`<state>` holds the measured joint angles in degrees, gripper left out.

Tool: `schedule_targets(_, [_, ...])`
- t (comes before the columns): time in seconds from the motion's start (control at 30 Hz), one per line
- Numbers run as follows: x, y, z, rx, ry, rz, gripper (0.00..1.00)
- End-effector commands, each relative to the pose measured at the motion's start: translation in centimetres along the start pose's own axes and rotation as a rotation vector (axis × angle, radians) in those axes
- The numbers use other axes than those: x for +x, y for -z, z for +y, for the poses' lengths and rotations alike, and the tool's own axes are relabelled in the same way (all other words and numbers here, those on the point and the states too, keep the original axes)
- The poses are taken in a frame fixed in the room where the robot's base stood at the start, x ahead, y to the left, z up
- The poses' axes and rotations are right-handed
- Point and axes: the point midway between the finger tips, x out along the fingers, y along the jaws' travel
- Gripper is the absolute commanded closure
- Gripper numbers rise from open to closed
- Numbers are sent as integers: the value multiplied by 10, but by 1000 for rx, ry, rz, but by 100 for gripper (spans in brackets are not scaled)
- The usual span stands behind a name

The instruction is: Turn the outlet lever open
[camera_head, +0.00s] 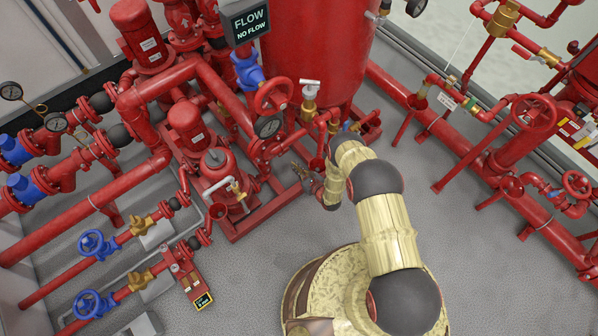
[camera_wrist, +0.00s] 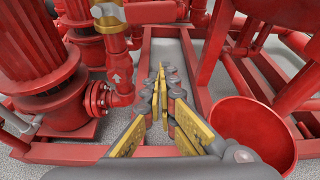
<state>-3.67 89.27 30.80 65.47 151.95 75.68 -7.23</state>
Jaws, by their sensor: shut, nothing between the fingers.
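My gripper (camera_head: 303,172) is low beside the red pump frame in the head view. In the wrist view its yellow-padded fingers (camera_wrist: 160,82) converge at the tips, shut and empty. A brass valve (camera_wrist: 108,14) with a flat lever (camera_wrist: 152,12) reaching right sits at the top of the wrist view, above a red pipe with a white arrow. The lever is beyond the fingertips and apart from them. In the head view a brass valve (camera_head: 309,104) with a pale handle (camera_head: 310,83) stands in front of the red tank; I cannot tell if it is the same valve.
A red funnel (camera_wrist: 262,128) is close to the right of my fingers. A red pump (camera_wrist: 45,85) stands left, and red frame rails (camera_wrist: 190,68) run below. A FLOW / NO FLOW sign (camera_head: 250,22) hangs at the top. Grey floor (camera_head: 245,270) is clear in front.

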Motion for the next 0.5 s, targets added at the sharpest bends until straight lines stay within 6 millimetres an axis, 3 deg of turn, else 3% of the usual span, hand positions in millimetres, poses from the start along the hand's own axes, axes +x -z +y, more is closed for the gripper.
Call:
schedule_targets(0.23, [49,1,1,0,-2,-1,100])
schedule_targets(0.5, [34,-31,0,0,-1,1,100])
